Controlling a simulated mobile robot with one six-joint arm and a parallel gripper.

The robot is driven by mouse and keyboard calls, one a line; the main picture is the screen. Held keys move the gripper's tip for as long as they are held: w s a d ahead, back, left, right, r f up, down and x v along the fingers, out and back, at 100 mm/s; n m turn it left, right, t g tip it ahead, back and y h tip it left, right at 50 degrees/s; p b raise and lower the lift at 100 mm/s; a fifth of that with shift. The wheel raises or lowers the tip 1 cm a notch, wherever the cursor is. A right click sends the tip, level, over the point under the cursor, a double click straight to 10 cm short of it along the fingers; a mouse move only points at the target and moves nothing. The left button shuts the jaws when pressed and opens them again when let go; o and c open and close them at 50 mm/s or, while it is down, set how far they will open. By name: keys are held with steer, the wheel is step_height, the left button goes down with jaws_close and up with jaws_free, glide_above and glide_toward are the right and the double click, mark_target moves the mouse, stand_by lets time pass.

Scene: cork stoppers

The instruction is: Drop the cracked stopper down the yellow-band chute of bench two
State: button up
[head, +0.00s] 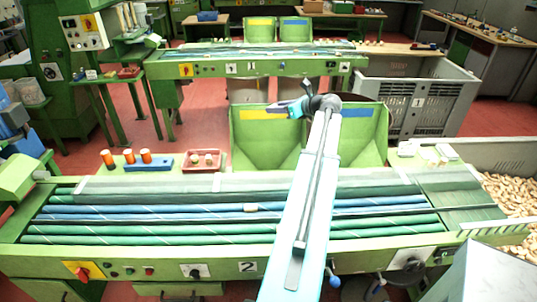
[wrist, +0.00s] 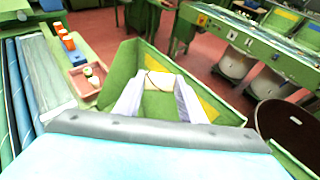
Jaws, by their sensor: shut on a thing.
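My gripper (head: 298,108) is raised over the green chutes behind bench two (head: 247,267). In the wrist view its two pale fingers (wrist: 159,98) are shut on a light tan stopper (wrist: 160,80) with a thin dark crack line on it. The yellow-band chute (head: 255,148) is the left of the two; its yellow band (head: 262,114) is on the back wall. In the wrist view the stopper appears against the green inside of this chute (wrist: 122,68), with the yellow band (wrist: 205,103) to its right. The stopper is not discernible in the head view.
The blue-band chute (head: 360,140) adjoins on the right, partly behind my arm. A reddish tray (head: 203,168) with stoppers and a blue rack (head: 148,165) with orange-topped items stand left of the chutes. One stopper (head: 250,208) lies on the rollers. Bench one (head: 270,68) stands behind.

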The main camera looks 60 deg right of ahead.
steer(key=shift+f, duration=0.2)
steer(key=o, duration=1.1)
steer(key=b+v, duration=0.4)
steer(key=v, duration=0.9)
steer(key=shift+s+r, duration=0.2)
steer(key=shift+s, duration=0.15)
